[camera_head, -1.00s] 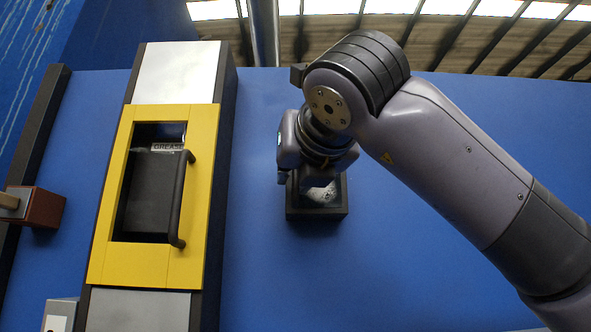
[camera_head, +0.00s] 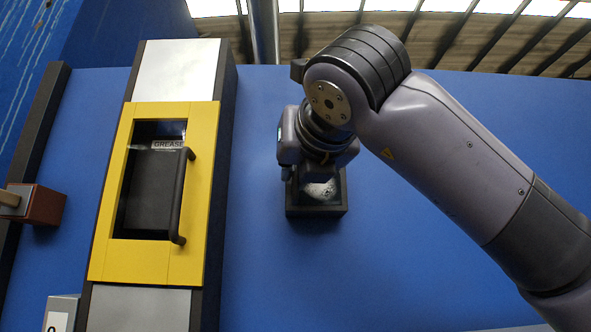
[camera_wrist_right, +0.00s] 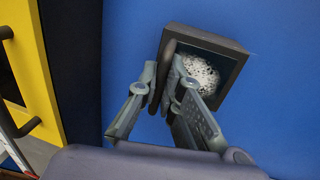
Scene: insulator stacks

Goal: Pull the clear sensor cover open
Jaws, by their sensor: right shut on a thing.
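A dark square box (camera_head: 316,211) is on the blue wall; I take its clear front for the sensor cover. Through it a white speckled round thing shows, also in the right wrist view (camera_wrist_right: 200,74). The box's dark frame (camera_wrist_right: 232,50) shows there too. My right gripper (camera_head: 318,172) is in front of the box, its fingers mostly hidden by the wrist in the head view. In the right wrist view the fingers (camera_wrist_right: 166,80) close around a dark upright handle (camera_wrist_right: 167,62) at the box's left edge. How far the cover stands open I cannot tell. My left gripper is out of view.
A yellow-framed cabinet (camera_head: 195,240) with a black door handle (camera_head: 179,195) and a label reading GREASE stands left of the box. A brown block (camera_head: 44,207) juts from the wall at far left. The blue wall below and right of the box is bare.

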